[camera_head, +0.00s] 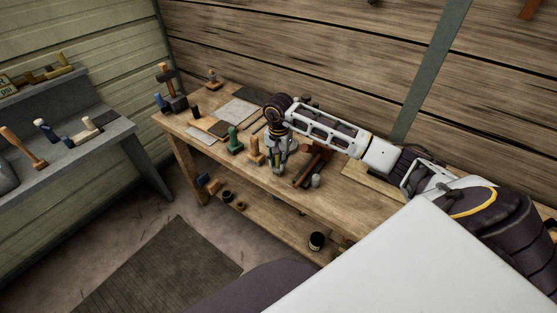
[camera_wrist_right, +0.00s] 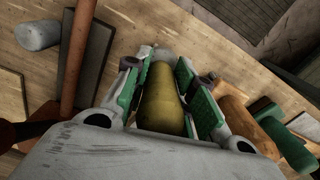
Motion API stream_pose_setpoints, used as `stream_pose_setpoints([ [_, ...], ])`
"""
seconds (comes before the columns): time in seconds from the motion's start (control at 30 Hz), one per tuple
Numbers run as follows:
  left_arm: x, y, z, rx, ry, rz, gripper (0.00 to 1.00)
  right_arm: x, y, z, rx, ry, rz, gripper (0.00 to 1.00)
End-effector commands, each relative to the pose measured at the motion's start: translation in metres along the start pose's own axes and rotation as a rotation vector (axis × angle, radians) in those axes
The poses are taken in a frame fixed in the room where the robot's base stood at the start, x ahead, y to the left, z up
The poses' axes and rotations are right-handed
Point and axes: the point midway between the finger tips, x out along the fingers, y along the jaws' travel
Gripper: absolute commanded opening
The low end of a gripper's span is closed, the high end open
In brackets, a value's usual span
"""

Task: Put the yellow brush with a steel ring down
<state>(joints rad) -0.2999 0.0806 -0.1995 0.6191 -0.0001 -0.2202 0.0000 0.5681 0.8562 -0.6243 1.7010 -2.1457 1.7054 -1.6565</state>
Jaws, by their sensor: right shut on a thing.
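My right gripper (camera_head: 277,160) is over the wooden workbench, reaching in from the right. In the right wrist view its green-padded fingers (camera_wrist_right: 163,88) are closed around the yellow brush (camera_wrist_right: 162,100), whose rounded yellow body points away from the camera. A grey-silver end, possibly the steel ring (camera_wrist_right: 163,54), shows at the brush's far tip. In the head view the brush is too small and covered by the gripper to make out clearly. I cannot tell whether the brush touches the bench. My left gripper is not in view.
The workbench (camera_head: 335,203) holds a green tool (camera_head: 234,141), a tan wooden piece (camera_head: 255,150), a brown tool (camera_head: 312,166) and a grey cylinder (camera_head: 316,181), all close to the gripper. Flat plates (camera_head: 241,111) lie further left. A grey side bench (camera_head: 75,157) stands at left.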

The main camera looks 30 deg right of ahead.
Motion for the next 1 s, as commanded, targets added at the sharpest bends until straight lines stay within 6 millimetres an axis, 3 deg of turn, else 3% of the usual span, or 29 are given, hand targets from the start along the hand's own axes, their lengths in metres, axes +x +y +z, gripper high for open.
stream_pose_setpoints([
  [0.5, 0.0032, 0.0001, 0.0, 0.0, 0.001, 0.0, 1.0, 0.0062, -0.0004, -0.0004, 0.0, 0.001, -0.002, 0.0],
  [0.53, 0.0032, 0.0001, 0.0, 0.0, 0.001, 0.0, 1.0, 0.0066, -0.0003, -0.0003, 0.0, 0.001, -0.002, 0.27],
  [0.7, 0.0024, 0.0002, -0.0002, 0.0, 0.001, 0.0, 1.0, 0.0058, -0.0002, -0.0002, 0.0, 0.001, -0.002, 0.47],
  [1.0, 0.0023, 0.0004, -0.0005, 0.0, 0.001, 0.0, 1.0, 0.0058, -0.0002, -0.0001, 0.0, 0.0, -0.001, 0.47],
])
